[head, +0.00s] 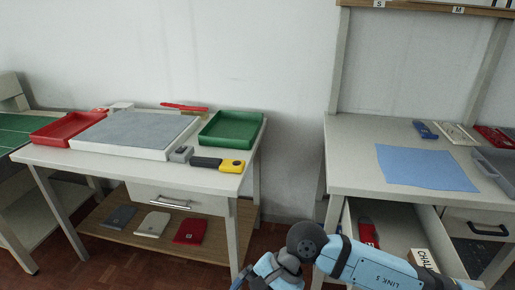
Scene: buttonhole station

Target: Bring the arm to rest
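One of my arms, light blue with a dark round joint, enters at the bottom right of the head view and bends down near the bottom middle. It is in front of the right table's open drawer (395,235). The arm's gripper is not visible; its far end runs out of the bottom edge. My other arm and its gripper are not in view.
The left table (100,163) holds a red tray (65,128), a grey-topped board (135,132), a green tray (231,130) and a yellow-and-black tool (231,166). Folded items lie on its shelf. The right table (350,150) has a blue cloth (425,168). A floor gap separates the tables.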

